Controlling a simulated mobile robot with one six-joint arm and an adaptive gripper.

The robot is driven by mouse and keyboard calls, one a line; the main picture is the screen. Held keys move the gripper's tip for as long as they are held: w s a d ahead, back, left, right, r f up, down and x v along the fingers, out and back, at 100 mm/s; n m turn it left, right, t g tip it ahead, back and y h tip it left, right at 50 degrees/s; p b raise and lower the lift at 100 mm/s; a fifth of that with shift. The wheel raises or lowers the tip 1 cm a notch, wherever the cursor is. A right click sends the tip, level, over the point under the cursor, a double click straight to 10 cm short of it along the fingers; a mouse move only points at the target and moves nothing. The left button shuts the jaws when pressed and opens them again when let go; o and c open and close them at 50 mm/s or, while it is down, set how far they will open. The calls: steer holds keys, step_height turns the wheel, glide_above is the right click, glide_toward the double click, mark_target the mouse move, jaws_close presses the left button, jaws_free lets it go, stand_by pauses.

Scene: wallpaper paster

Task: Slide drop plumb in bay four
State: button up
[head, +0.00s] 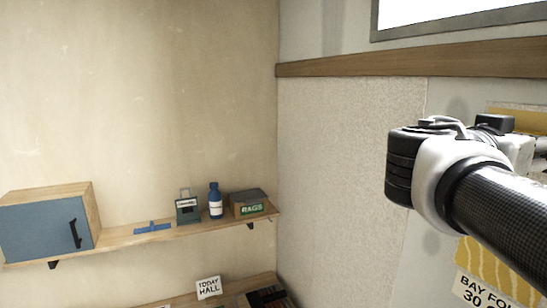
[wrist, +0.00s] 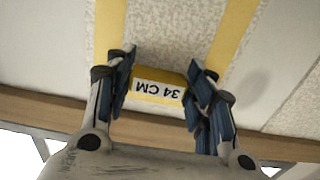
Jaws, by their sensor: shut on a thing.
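My gripper (wrist: 161,72) has one finger on each side of a yellow-edged block marked 34 CM (wrist: 158,91) and is shut on it. The label reads upside down in the wrist view. Beyond the block is a speckled, textured wall surface (wrist: 175,28) with a yellow strip (wrist: 108,25) on the left and another yellow strip (wrist: 232,35) on the right. In the head view my wrist hides most of the gripper and the held block. A sign reading BAY FO, then 30 (head: 482,291), is partly cut off at lower right, beneath a wavy yellow patch (head: 497,268).
A wooden rail (head: 400,58) runs along the right wall above my arm. A wall shelf (head: 120,238) at left holds a blue-doored cabinet (head: 40,230), a blue bottle (head: 215,201) and a RAGS box (head: 249,203). A TODAY HALL sign (head: 208,287) stands below.

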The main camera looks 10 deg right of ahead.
steer(key=shift+b+x, duration=0.6)
steer(key=shift+x, duration=0.8)
steer(key=shift+b, duration=0.65)
stand_by(1.0)
steer(key=o, duration=1.2)
